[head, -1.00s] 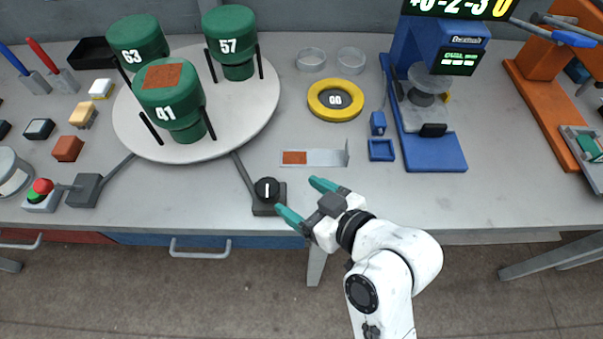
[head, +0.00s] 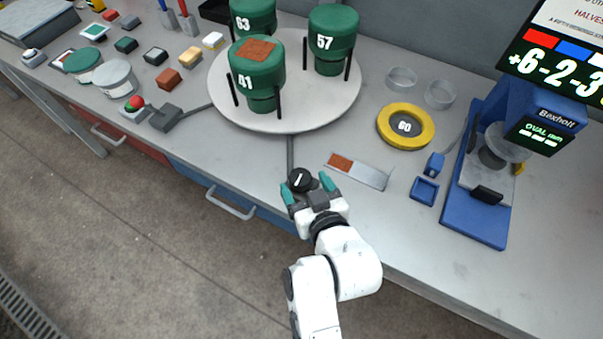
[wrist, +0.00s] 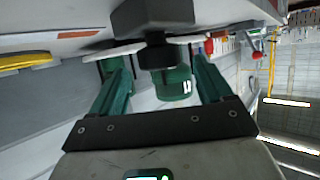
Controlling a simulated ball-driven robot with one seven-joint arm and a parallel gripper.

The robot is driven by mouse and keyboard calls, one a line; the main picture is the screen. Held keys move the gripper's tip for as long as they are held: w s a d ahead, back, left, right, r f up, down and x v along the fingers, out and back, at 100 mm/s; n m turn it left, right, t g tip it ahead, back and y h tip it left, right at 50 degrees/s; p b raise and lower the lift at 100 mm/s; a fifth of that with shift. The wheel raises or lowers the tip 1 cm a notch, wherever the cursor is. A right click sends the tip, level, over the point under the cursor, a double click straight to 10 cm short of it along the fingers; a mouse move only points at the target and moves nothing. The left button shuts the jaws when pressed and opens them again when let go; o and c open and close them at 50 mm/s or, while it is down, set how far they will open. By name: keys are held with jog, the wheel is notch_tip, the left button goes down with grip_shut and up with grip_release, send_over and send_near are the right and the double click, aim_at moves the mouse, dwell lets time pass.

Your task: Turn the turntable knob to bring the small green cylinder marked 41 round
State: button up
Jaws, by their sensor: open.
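The green cylinder marked 41 (head: 258,72) stands at the front of the round white turntable (head: 222,95), with a rust-brown patch on its top. Green cylinders marked 63 (head: 252,16) and 57 (head: 331,42) stand behind it. The black turntable knob (head: 299,179) with a white line sits at the table's front edge. My gripper (head: 309,188) is open, with its teal fingers on either side of the knob. In the wrist view a dark knob shape (wrist: 155,50) lies ahead between the open fingers. I cannot tell whether the fingers touch it.
A metal strip with a brown patch (head: 358,171) lies right of the knob. A yellow ring marked 60 (head: 405,126) and a blue gauge stand (head: 480,200) are farther right. A red and green button box (head: 136,108) is at the left.

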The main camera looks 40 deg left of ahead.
aim_at(302, 180)
jog(key=shift+x, duration=1.95)
jog(key=c, duration=1)
jog(key=shift+m+t+h+p, duration=0.3)
jog(key=shift+m+t+p, duration=0.1)
jog(key=o, duration=1)
jog(key=b+v, duration=0.1)
jog(key=v, duration=0.9)
jog(key=shift+d, duration=0.4)
